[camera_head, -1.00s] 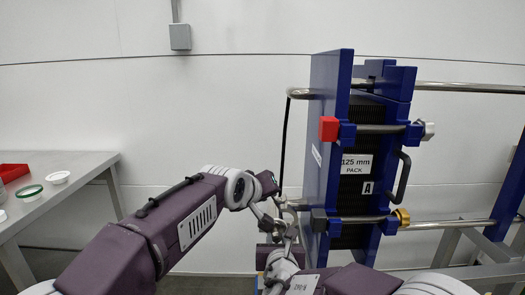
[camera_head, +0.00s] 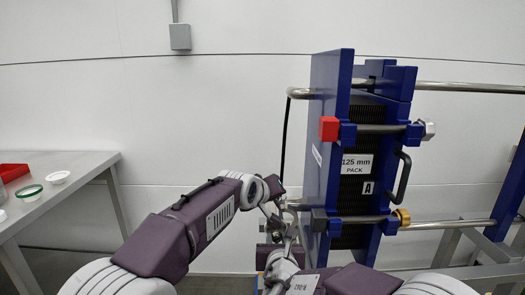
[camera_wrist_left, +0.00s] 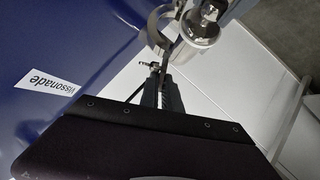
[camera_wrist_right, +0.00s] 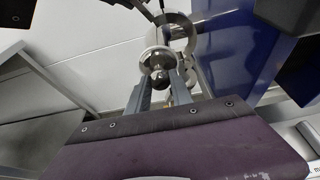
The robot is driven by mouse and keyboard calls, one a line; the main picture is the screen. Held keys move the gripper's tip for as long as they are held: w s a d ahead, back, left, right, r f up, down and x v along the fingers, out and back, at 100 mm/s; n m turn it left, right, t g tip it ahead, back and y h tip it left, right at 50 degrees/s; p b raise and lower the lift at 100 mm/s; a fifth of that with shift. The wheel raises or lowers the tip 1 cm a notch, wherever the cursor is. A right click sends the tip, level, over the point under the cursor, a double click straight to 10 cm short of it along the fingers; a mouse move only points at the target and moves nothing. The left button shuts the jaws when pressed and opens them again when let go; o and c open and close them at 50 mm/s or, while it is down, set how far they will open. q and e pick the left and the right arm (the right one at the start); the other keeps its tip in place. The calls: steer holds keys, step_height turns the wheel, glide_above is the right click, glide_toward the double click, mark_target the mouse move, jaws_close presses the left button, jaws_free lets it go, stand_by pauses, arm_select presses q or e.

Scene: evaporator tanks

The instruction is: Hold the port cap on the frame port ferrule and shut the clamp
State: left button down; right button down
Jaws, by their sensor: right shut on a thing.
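The port cap (camera_wrist_right: 158,60), a round metal disc with a dark knob, is between the fingers of my right gripper (camera_wrist_right: 161,86) in the right wrist view. A metal clamp half-ring (camera_wrist_right: 184,30) curves behind it. In the left wrist view the open clamp arc (camera_wrist_left: 155,28) stands beside a round metal end (camera_wrist_left: 200,28); I cannot tell cap from ferrule there. My left gripper (camera_wrist_left: 161,72) has its fingers just below the clamp, near a thin metal piece; contact is unclear. In the head view my left gripper (camera_head: 278,218) is above my right gripper (camera_head: 284,250), and the arms hide the ferrule.
The blue frame (camera_head: 325,130) with a labelled pack (camera_head: 356,164) stands to the right, with metal bars (camera_head: 455,225) running right. A bench (camera_head: 80,175) at left holds a red tray (camera_head: 12,170) and small round parts.

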arm_select(q)
steer(key=shift+f, duration=0.25)
steer(key=shift+s, duration=0.1)
steer(key=shift+a+f+h, duration=0.25)
steer(key=shift+h, duration=0.05)
steer(key=shift+a+f+n+h, duration=0.5)
steer(key=shift+a+f, duration=0.05)
steer(key=shift+a, duration=0.15)
steer(key=shift+a+f+n+t+h, duration=0.4)
steer(key=shift+a+f+n+h, duration=0.25)
steer(key=shift+a+f, duration=0.2)
